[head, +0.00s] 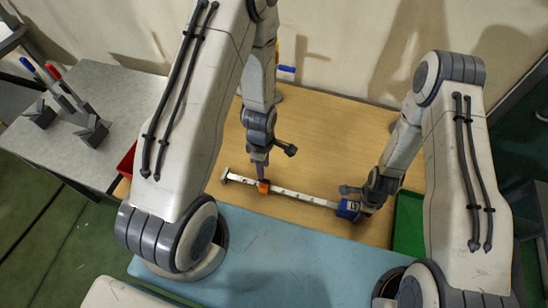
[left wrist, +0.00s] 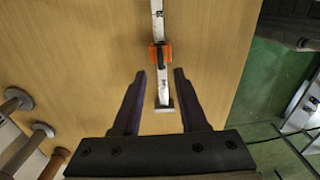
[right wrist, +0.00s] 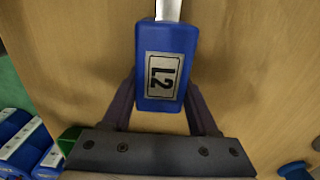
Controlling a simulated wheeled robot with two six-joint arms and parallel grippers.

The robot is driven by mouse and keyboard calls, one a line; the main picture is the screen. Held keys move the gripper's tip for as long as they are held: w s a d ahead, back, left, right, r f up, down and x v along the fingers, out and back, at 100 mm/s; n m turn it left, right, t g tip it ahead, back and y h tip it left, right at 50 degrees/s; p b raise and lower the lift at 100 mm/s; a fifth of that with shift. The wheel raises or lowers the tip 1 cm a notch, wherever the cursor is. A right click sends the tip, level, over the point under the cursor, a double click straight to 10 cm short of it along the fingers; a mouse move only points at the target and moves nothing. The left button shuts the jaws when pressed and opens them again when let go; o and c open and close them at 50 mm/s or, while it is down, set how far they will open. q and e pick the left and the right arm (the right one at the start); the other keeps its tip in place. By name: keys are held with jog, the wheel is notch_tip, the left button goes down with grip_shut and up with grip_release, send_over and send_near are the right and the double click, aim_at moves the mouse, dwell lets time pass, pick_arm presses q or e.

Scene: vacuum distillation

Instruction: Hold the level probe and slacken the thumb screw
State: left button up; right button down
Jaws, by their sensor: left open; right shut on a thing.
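The level probe (head: 300,194) is a thin white marked rod lying across the wooden table in the head view, with a blue handle (head: 348,209) at its right end. My right gripper (right wrist: 162,92) is shut on this handle. An orange slider (left wrist: 161,55) sits on the rod near its left end; a small dark part shows at its middle, and I cannot clearly make out the thumb screw. My left gripper (left wrist: 160,73) is open, its fingers on either side of the rod's end, just short of the slider.
A red bin (head: 127,161) stands at the table's left and a green bin (head: 408,222) at its right. A blue mat (head: 270,245) covers the near side. A grey side table (head: 120,100) holds blue and red handled items in dark stands. The wood behind the rod is mostly clear.

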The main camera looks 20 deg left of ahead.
pick_arm(q)
notch_tip(320, 180, up, 5)
jog(key=shift+r, duration=0.1)
dwell(0.4)
pick_arm(e)
jog(key=shift+c, duration=0.4)
grip_release()
notch_tip(320, 180, up, 12)
jog(key=shift+r, duration=0.1)
